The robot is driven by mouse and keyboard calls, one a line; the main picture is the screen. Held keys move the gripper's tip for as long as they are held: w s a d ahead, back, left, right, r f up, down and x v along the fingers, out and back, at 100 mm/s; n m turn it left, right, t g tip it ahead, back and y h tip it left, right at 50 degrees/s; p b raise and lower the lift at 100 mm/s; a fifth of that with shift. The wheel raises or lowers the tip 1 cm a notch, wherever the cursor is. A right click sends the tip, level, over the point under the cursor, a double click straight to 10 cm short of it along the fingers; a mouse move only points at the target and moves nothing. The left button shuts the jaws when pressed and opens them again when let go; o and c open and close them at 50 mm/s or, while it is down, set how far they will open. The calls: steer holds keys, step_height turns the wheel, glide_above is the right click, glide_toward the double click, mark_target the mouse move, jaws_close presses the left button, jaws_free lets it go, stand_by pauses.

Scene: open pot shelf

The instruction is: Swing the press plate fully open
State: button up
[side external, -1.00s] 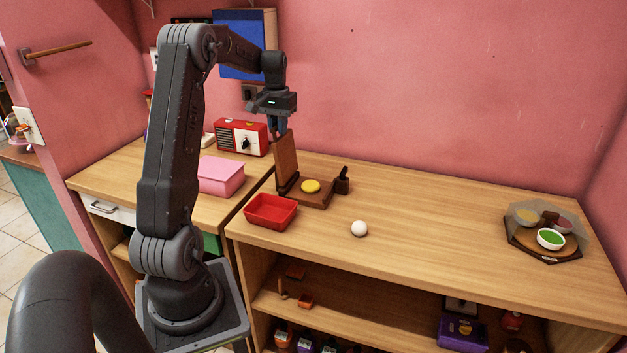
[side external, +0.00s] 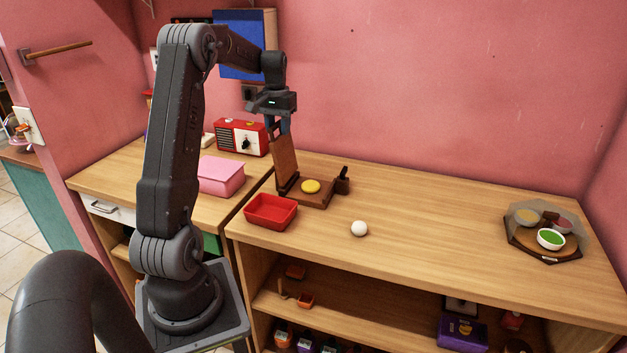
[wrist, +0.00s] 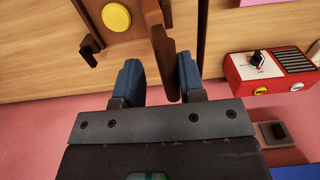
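The press is a dark wooden base (side external: 318,202) with a yellow disc (side external: 311,186) on it and a small dark handle (side external: 342,183) at its right. Its brown press plate (side external: 285,161) stands nearly upright at the left side of the base, leaning slightly left, away from the disc. My gripper (side external: 281,126) is at the plate's top edge. In the wrist view, the plate (wrist: 159,40) reaches between the two blue fingers (wrist: 158,78). They are apart, with a clear gap on the left and the right finger close to or touching the plate; contact is unclear.
A red tray (side external: 271,225) stands in front of the press, with a white ball (side external: 359,229) to its right. A pink box (side external: 221,177) and a red radio (side external: 241,137) are left of the press. The counter's middle right is clear up to the tray of bowls (side external: 544,255).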

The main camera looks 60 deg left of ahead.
steer(key=shift+r, duration=2.5)
steer(key=w+d+r+m+t+y, duration=0.1)
steer(key=d+r+m, duration=0.15)
steer(key=d, duration=0.95)
steer(key=d+r+m+t, duration=0.1)
steer(key=d+r+m, duration=0.15)
steer(key=d, duration=0.95)
steer(key=s+d+f+m+t, duration=0.1)
steer(key=s+d+f+m, duration=0.1)
steer(key=s+d, duration=0.4)
steer(key=s+d+f+m+t+h, duration=0.1)
steer(key=s+d+m+t, duration=0.1)
steer(key=s+d, duration=0.4)
steer(key=d, duration=0.5)
steer(key=shift+s+d+f+t, duration=0.2)
steer(key=shift+s+f+t, duration=0.05)
steer(key=shift+f+t, duration=0.1)
